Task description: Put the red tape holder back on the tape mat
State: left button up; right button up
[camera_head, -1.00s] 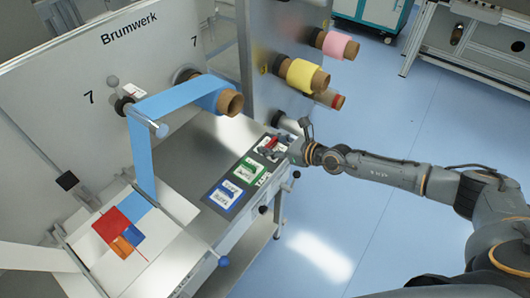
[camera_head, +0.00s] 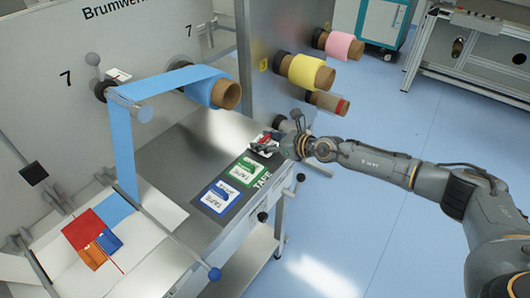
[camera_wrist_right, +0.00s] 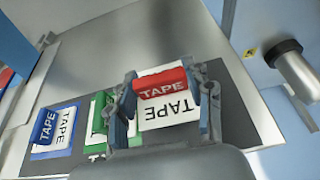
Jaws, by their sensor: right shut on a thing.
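The red tape holder (camera_wrist_right: 160,84) is between the two fingers of my right gripper (camera_wrist_right: 165,95), which is shut on it. It is at the far end of the dark tape mat (camera_wrist_right: 240,112), over a white label reading TAPE. I cannot tell whether it touches the mat. In the head view my right gripper (camera_head: 276,143) largely covers the red tape holder (camera_head: 264,141), and the tape mat (camera_head: 207,204) lies on the grey machine table. My left gripper is not in view.
The green tape holder (camera_head: 245,171) and blue tape holder (camera_head: 222,196) lie on the mat nearer me. Rolls of yellow (camera_head: 302,71) and pink tape (camera_head: 336,43) stick out behind the gripper. A blue web (camera_head: 120,150) hangs at the left.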

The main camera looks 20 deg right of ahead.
notch_tip(320, 180, down, 3)
jog(key=shift+r, duration=0.2)
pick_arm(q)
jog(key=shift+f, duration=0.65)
pick_arm(e)
jog(key=shift+s+b, duration=0.1)
jog(key=shift+b, duration=0.25)
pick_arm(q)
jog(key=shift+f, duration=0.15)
pick_arm(e)
jog(key=o, duration=1.2)
jog(key=shift+f, duration=0.15)
